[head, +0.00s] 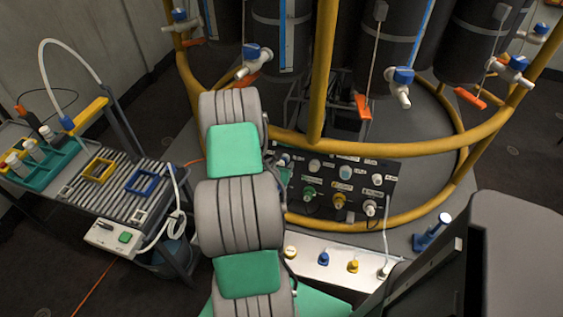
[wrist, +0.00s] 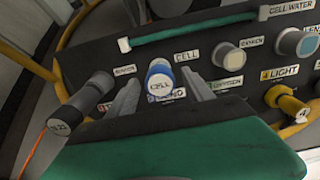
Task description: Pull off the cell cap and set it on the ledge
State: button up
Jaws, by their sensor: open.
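The cell cap (wrist: 159,80), a blue and white round cap marked CELL, sits on the dark panel (wrist: 230,38) in the wrist view. My gripper (wrist: 160,77) is open, with one grey finger on each side of the cap. I cannot tell whether either finger touches it. The white ledge (head: 312,268) below the panel carries several small plugs, one blue (head: 323,259) and one yellow (head: 353,266).
A dark cylindrical connector marked SENSOR (wrist: 82,100) stands left of my gripper. A yellow LIGHT plug (wrist: 287,103) is at right. A ribbed side table (head: 125,190) stands at left.

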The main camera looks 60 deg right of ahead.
grip_shut()
dwell(0.8)
jog(key=shift+a, duration=0.1)
jog(key=shift+p+v, duration=1.5)
jog(key=shift+v, duration=1.4)
